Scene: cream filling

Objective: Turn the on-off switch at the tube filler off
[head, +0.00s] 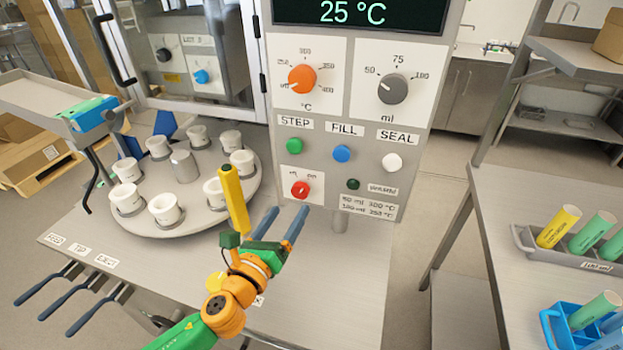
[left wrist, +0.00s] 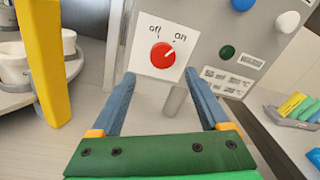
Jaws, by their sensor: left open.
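The on-off switch (head: 300,189) is a round red knob on a white plate, low on the front of the tube filler (head: 330,160). In the left wrist view the knob (left wrist: 163,55) sits under the labels "off" at left and "on" at right, and its pale mark points up and right toward "on". My left gripper (head: 288,215) is open and empty, just below and in front of the switch. Its two blue-grey fingers (left wrist: 159,80) point at the panel, with the knob beyond and between their tips, apart from them. My right gripper is not in view.
A yellow bar (head: 234,200) stands up beside the left gripper, in front of the turntable (head: 200,216) with several white cups. Above the switch are a green button (head: 294,146), a blue button (head: 341,153) and a white button (head: 392,162). A dark green lamp (head: 353,184) is to its right.

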